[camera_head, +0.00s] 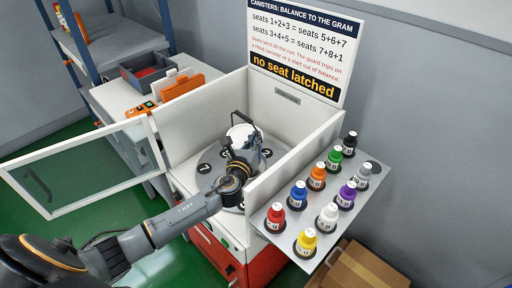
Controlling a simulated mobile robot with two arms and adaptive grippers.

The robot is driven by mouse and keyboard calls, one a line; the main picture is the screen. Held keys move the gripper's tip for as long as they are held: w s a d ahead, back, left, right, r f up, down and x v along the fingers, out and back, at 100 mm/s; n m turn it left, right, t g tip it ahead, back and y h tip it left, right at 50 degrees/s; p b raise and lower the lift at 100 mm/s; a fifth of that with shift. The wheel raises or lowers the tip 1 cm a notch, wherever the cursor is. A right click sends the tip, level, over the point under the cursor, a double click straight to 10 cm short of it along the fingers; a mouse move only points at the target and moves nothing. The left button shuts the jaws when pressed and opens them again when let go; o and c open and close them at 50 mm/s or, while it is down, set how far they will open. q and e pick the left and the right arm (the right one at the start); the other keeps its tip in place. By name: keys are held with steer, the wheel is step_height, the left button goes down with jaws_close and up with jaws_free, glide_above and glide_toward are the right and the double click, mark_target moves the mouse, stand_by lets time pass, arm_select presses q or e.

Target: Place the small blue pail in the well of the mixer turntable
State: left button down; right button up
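My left arm reaches into the open white mixer cabinet (209,122) from the front left. My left gripper (243,150) is low over the grey turntable (211,182), seen mostly from behind; its fingertips are hard to make out. Directly at the fingers is a round, white-topped thing with a dark arched handle, probably the pail (242,133); a bluish side shows at its right. I cannot tell whether it is gripped or sits in the well, because the gripper hides its lower part. Dark numbered seats ring the turntable. My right gripper is not in view.
The glass door (84,168) stands open at the left. A grey shelf (368,185) at the right holds several colour-capped canisters. A sign (302,42) behind reads "no seat latched". A cardboard box (362,268) is at lower right. Cabinet walls flank the arm closely.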

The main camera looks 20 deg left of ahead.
arm_select(q)
steer(key=f, duration=0.2)
steer(key=f+b, duration=0.1)
steer(key=shift+w+f, duration=0.1)
steer(key=shift+w, duration=0.15)
steer(key=c, duration=2)
jaws_free()
steer(key=shift+s+f, duration=0.1)
steer(key=shift+f, duration=0.05)
steer(key=o, duration=0.4)
steer(key=shift+o, duration=0.4)
steer(key=shift+s, duration=0.1)
steer(key=s+d, duration=0.1)
steer(key=s, duration=1)
steer(key=shift+s+d+r, duration=0.3)
steer(key=shift+s+r, duration=0.1)
